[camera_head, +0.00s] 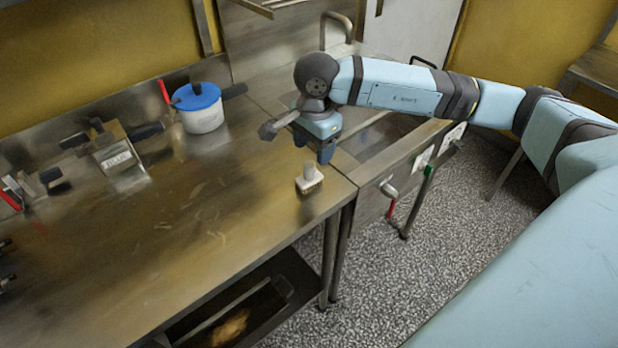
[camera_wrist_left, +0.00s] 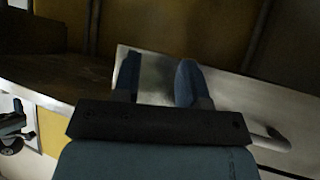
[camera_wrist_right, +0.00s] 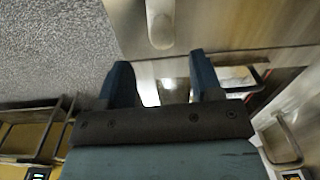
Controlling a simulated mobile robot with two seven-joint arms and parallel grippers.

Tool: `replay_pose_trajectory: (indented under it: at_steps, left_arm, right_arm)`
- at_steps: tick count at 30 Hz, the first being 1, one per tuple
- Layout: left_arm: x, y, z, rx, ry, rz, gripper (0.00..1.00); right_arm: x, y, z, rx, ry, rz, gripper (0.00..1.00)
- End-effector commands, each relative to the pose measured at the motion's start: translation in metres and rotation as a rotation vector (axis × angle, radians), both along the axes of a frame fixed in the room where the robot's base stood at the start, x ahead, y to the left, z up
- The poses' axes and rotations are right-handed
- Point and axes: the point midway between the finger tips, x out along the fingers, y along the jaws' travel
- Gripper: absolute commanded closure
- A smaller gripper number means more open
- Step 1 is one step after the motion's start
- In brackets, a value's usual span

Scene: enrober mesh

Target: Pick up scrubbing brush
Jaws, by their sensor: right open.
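The scrubbing brush (camera_head: 308,181) is small and pale, with an upright knob-like handle. It stands on the steel table near the right edge in the head view. In the right wrist view a pale rounded thing at the top, likely the brush (camera_wrist_right: 160,24), lies beyond the fingertips. My right gripper (camera_head: 318,153) is open and empty, pointing down just behind and above the brush, apart from it. Its two fingers also show apart in the right wrist view (camera_wrist_right: 162,80). My left gripper (camera_wrist_left: 158,78) shows only in its own wrist view, with its fingers apart and nothing between them.
A white pot with a blue lid (camera_head: 199,108) stands at the back of the table (camera_head: 190,250). A metal box-like tool (camera_head: 115,157) and red-handled items lie to the left. A sink unit (camera_head: 375,142) adjoins on the right. The table's front middle is clear.

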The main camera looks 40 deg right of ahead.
Motion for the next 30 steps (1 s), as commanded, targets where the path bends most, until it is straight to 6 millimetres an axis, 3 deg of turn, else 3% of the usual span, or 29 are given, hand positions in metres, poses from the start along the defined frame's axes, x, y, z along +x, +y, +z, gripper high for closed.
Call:
replay_pose_trajectory:
  at_steps: [11, 18, 26, 30]
  left_arm:
    - [0.000, 0.001, 0.001, 0.005, -0.003, -0.003, 0.61]
    - [0.001, -0.001, 0.005, -0.002, -0.009, 0.001, 0.61]
    - [0.001, -0.003, 0.005, -0.007, -0.008, 0.004, 0.61]
    - [0.001, -0.003, 0.005, -0.006, -0.006, 0.003, 0.61]
  right_arm:
    - [0.002, 0.003, -0.030, 0.002, 0.001, 0.000, 0.41]
    - [0.004, 0.007, -0.065, 0.002, 0.001, 0.000, 0.41]
    - [0.004, 0.007, -0.071, 0.002, -0.001, 0.000, 0.41]
    - [0.005, 0.007, -0.070, 0.002, -0.001, 0.000, 0.71]
